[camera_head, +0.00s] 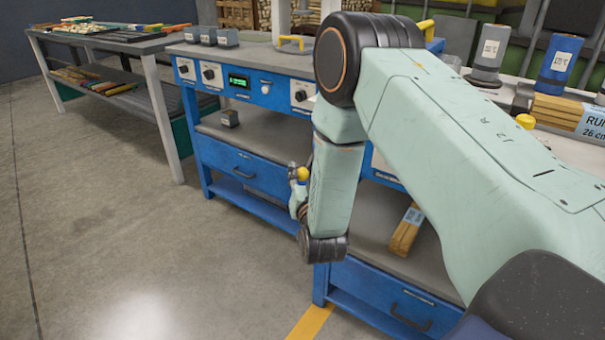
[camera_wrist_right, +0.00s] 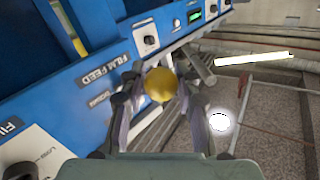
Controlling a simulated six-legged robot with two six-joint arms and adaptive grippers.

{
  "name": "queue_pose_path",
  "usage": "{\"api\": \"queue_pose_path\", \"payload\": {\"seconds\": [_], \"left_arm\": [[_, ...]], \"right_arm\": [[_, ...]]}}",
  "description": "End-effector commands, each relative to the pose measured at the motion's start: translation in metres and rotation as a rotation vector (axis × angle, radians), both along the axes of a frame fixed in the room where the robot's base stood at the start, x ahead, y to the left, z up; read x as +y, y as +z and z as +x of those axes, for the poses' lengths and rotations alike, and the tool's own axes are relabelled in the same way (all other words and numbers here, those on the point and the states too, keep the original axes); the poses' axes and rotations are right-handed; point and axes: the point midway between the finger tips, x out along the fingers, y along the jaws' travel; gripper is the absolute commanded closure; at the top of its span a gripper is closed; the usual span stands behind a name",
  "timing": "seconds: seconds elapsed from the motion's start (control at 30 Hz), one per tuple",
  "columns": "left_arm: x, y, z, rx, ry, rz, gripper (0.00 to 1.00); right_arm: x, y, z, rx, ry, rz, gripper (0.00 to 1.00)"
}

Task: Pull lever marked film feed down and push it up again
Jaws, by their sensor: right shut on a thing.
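The film feed lever shows as a round yellow knob (camera_wrist_right: 160,85) in the right wrist view, beside the blue panel with the FILM FEED label (camera_wrist_right: 103,75). My right gripper (camera_wrist_right: 158,100) has one finger on each side of the knob and is shut on it. In the head view the yellow knob (camera_head: 302,174) shows at the front of the blue bench, with part of my right gripper (camera_head: 296,192) next to it. My right forearm hides the rest of the gripper and the panel behind it. The lever's shaft is mostly hidden. My left gripper is not in view.
The blue bench (camera_head: 245,169) has dials, a green display (camera_head: 239,81) and drawers. A wood bundle (camera_head: 406,230) lies on its lower shelf. Another yellow knob (camera_head: 525,121) shows at the right. A grey table (camera_head: 120,42) stands at left; the floor before it is clear.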

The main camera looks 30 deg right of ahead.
Motion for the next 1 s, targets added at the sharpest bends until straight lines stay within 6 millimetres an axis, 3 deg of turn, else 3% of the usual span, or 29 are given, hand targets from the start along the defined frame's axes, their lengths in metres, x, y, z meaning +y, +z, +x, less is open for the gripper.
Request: {"api": "queue_pose_path", "payload": {"seconds": [0.37,1.0], "left_arm": [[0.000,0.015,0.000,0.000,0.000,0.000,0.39],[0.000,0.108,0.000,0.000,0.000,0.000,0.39]], "right_arm": [[0.004,0.009,-0.001,0.019,0.005,0.041,1.00],[0.014,0.059,-0.005,0.167,0.003,0.405,1.00]]}}
